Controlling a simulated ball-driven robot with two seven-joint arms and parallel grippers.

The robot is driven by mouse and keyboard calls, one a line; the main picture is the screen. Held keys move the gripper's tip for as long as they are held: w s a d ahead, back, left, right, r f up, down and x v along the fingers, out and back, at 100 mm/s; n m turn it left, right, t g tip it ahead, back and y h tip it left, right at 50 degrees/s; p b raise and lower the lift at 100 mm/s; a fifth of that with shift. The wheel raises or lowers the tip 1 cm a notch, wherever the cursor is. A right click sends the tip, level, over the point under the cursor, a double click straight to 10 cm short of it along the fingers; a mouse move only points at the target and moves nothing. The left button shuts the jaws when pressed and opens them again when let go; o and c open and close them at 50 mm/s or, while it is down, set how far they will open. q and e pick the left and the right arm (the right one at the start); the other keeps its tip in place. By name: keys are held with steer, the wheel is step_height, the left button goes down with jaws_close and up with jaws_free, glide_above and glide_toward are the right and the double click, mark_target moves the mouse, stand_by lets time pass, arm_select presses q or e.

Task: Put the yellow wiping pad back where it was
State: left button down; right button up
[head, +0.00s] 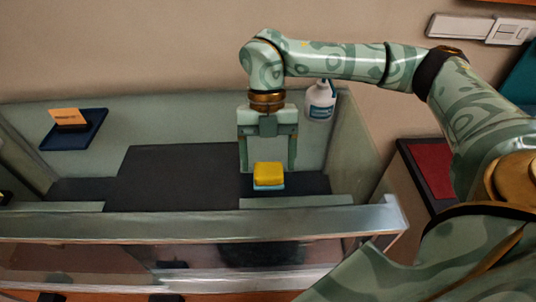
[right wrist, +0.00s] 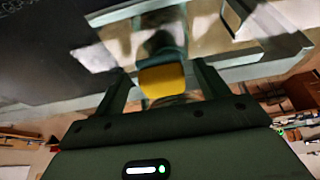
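The yellow wiping pad (head: 268,173), with a light blue underside, is on the dark surface inside the case, towards its right. It also shows in the right wrist view (right wrist: 163,80), between the fingers with a gap on each side. My right gripper (head: 267,168) points down at the pad. Its two fingers are wide apart and do not appear to touch it. In the right wrist view the open gripper (right wrist: 160,82) is empty. My left gripper is not in view.
The case has a pale front rail (head: 200,222) with clear panelling below. A dark mat (head: 175,175) lies bare left of the pad. A blue tray (head: 90,135) holding an orange-topped block (head: 68,116) is at left. A white bottle (head: 320,98) is behind my right arm.

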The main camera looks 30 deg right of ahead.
steer(key=p+v, duration=0.1)
steer(key=v, duration=1.1)
steer(key=shift+r, duration=0.1)
